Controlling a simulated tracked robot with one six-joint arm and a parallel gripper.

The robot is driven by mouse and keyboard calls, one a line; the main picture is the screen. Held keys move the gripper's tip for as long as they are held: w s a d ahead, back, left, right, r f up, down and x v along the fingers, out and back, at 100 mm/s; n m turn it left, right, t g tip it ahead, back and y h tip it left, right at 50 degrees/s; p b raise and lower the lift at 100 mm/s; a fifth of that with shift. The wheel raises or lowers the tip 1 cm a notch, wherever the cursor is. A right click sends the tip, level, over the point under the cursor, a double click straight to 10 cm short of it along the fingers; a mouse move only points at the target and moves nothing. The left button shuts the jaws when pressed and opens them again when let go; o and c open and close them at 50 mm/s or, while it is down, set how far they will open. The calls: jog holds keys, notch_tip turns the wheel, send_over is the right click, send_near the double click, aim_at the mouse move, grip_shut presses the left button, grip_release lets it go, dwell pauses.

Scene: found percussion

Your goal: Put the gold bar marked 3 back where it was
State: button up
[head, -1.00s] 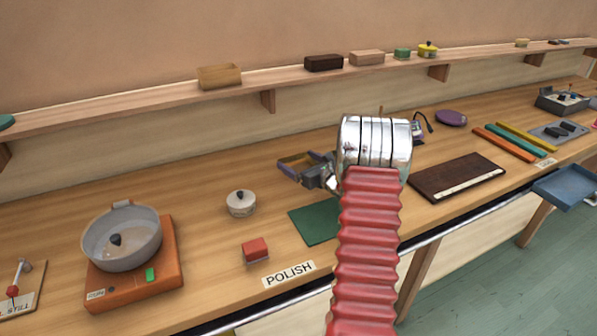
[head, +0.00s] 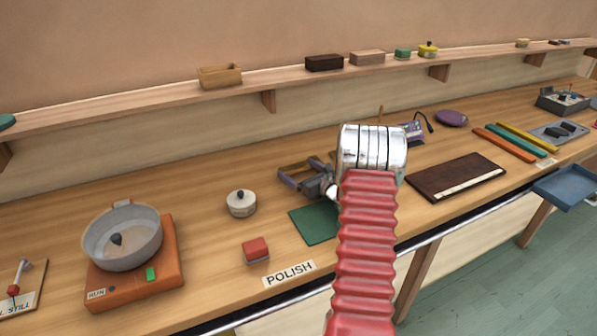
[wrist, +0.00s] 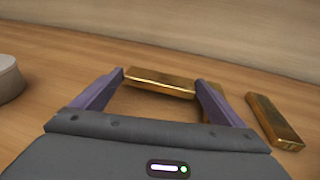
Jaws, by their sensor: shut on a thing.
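My gripper (head: 299,168) is low over the wooden bench, behind the green mat, with its purple fingers pointing toward the wall. In the wrist view my gripper (wrist: 161,78) is shut on a gold bar (wrist: 160,84), which lies crosswise between the fingertips. I cannot read a mark on this bar, nor tell whether it touches the bench. A second gold bar (wrist: 274,122) lies on the bench to the right of the right finger. Another gold piece (wrist: 212,117) shows partly behind that finger. The held bar is not clear in the head view.
A lidded white pot (head: 241,204) stands left of my gripper. The green mat (head: 314,225), a red block (head: 256,249) and the POLISH label (head: 289,273) lie in front. A dark brown board (head: 455,177) lies to the right. A shelf (head: 150,112) runs along the wall.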

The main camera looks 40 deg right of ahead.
jog(key=shift+f, duration=0.3)
jog(key=shift+s+a+f, duration=0.1)
jog(key=shift+s+f, duration=0.1)
jog(key=shift+f, duration=0.2)
jog(key=o, duration=1.3)
jog(key=shift+f, duration=0.15)
jog(key=shift+r, duration=0.5)
jog(key=s, duration=0.3)
jog(key=s+r, duration=0.1)
jog(key=s, duration=0.3)
jog(key=s+a+r, duration=0.1)
jog(key=s, duration=0.3)
jog(key=shift+s+r, duration=0.25)
